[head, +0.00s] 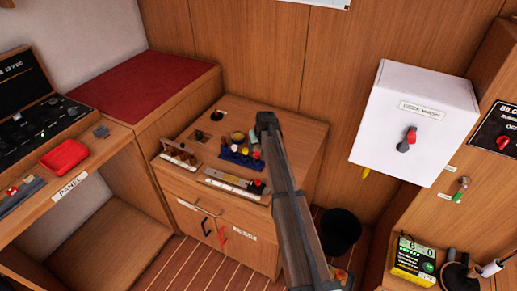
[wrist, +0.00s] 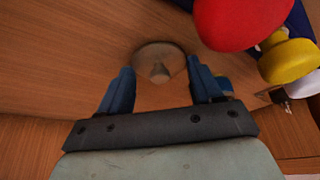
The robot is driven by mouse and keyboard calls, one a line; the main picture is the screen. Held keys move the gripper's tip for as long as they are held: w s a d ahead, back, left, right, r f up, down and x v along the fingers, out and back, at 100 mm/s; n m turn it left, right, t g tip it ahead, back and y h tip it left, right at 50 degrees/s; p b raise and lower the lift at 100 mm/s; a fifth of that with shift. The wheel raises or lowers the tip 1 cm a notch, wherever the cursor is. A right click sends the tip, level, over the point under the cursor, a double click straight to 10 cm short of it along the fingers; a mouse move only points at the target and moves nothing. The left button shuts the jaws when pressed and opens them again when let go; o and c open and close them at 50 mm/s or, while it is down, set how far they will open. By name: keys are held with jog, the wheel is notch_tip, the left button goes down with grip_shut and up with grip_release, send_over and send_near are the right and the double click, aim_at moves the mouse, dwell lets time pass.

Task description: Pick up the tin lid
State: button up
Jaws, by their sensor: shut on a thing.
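The tin lid (wrist: 152,53) is a round, grey-brown disc with a small knob in its middle. It lies between the two blue fingers of my gripper (wrist: 160,66) in the wrist view, with the wood surface behind it. My gripper is shut on it, one finger at each side of its rim. I cannot tell whether the lid is clear of the wood. In the head view my arm reaches over the wooden cabinet top (head: 288,125), and I cannot make out the lid there.
A red round-topped thing (wrist: 238,20) and a yellow one (wrist: 289,61) stand close right of the gripper, by a blue holder (head: 240,157). A wooden rack (head: 180,156) is at the cabinet's left. A white box (head: 415,120) hangs on the right wall.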

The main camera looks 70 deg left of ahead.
jog(key=c, duration=0.4)
jog(key=shift+r, duration=0.1)
notch_tip(320, 180, up, 8)
jog(key=shift+r, duration=0.25)
jog(key=s+a+r+n+g+h, duration=0.1)
jog(key=s+a+n+g, duration=0.2)
jog(key=s+a+n, duration=0.3)
jog(key=a+n, duration=0.2)
jog(key=n, duration=0.3)
jog(key=shift+s+r+g+h, duration=0.25)
jog(key=shift+s+g+h, duration=0.05)
jog(key=shift+g+h, duration=0.1)
